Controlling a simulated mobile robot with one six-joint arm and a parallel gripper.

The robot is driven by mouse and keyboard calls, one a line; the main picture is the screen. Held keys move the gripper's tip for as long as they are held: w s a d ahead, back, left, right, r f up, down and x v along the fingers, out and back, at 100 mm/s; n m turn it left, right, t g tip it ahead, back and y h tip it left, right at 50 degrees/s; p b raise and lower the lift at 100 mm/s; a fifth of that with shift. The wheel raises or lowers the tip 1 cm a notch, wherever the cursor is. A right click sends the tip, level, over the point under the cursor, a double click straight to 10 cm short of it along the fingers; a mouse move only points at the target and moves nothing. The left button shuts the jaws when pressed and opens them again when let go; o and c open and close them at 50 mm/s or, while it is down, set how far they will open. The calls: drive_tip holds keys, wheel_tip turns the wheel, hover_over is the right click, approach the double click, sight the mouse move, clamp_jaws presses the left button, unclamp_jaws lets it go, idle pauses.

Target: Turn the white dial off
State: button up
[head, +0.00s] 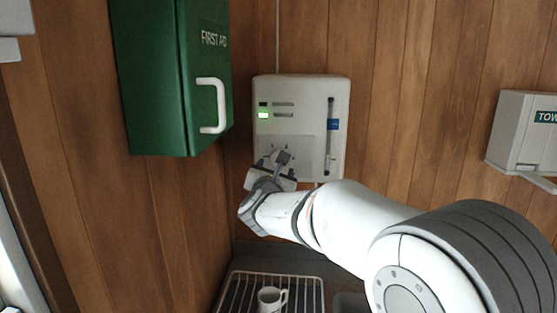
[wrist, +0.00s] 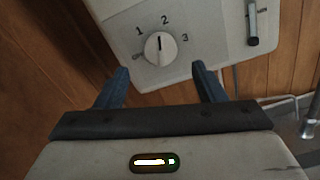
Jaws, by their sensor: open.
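The white dial (wrist: 160,48) is on the lower front of a white wall unit (head: 288,90). In the wrist view its dark pointer line points up, close to the 2, between the marks 1 and 3. In the head view my gripper hides the dial. My gripper (wrist: 160,70) is open and empty, with its two blue-grey fingers apart. In the wrist picture the fingertips lie below the dial, to either side, and nothing is between them. My gripper (head: 280,160) is at the unit's lower front in the head view.
A green light (head: 263,115) glows on the unit, beside a vertical gauge (head: 330,115). A green first aid cabinet (head: 175,80) juts out at left. Below are a wire rack (head: 238,290) and a white mug (head: 270,299). A towel dispenser (head: 520,130) hangs at right.

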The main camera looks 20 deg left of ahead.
drive_tip(key=p+x, duration=0.3)
drive_tip(key=x, duration=0.4)
drive_tip(key=c, duration=1)
drive_tip(key=shift+o, duration=0.2)
drive_tip(key=shift+f, duration=0.1)
